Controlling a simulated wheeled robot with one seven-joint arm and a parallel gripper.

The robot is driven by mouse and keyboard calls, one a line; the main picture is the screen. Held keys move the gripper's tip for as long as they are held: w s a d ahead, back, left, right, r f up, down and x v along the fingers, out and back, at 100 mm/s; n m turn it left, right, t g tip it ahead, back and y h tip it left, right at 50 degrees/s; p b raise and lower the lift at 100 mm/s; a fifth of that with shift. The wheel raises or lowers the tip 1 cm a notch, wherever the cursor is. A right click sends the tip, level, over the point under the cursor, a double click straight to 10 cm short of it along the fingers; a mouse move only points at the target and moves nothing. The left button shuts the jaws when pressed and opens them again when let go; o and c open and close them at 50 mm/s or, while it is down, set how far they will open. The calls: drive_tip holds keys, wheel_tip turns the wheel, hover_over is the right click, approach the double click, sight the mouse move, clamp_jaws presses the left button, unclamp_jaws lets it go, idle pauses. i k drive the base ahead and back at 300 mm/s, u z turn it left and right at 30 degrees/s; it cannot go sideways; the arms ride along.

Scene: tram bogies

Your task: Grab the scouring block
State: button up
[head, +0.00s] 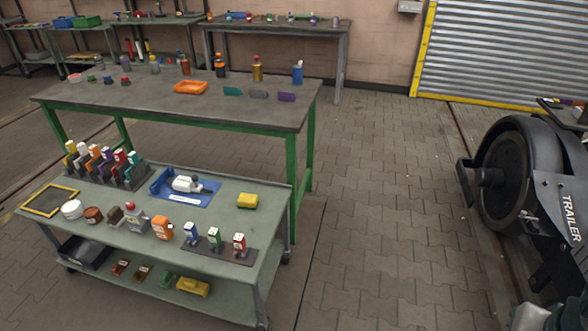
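I cannot tell for sure which thing is the scouring block. A yellow block (248,201) lies alone near the right end of the grey-green cart top (225,222) and looks most like a sponge or scouring block. Three flat pieces lie on the workbench behind: a teal one (232,91), a grey one (259,95) and a purple one (286,97). A small green block (166,279) and a yellow item (193,287) sit on the cart's lower shelf. My gripper is not clearly in view.
A blue tray (205,197) with a white bottle, a bottle rack (105,172) and several small containers crowd the cart. An orange tray (190,88) is on the workbench (150,100). A black wheel unit marked TRAILER (525,180) stands right. The paved floor between is clear.

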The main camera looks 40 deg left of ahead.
sight(245, 201)
drive_tip(key=u, duration=0.15)
drive_tip(key=i, duration=1.65)
drive_tip(key=u, duration=0.9)
drive_tip(key=i, duration=1.15)
drive_tip(key=u, duration=1.95)
drive_tip(key=i, duration=0.95)
drive_tip(key=u, duration=0.7)
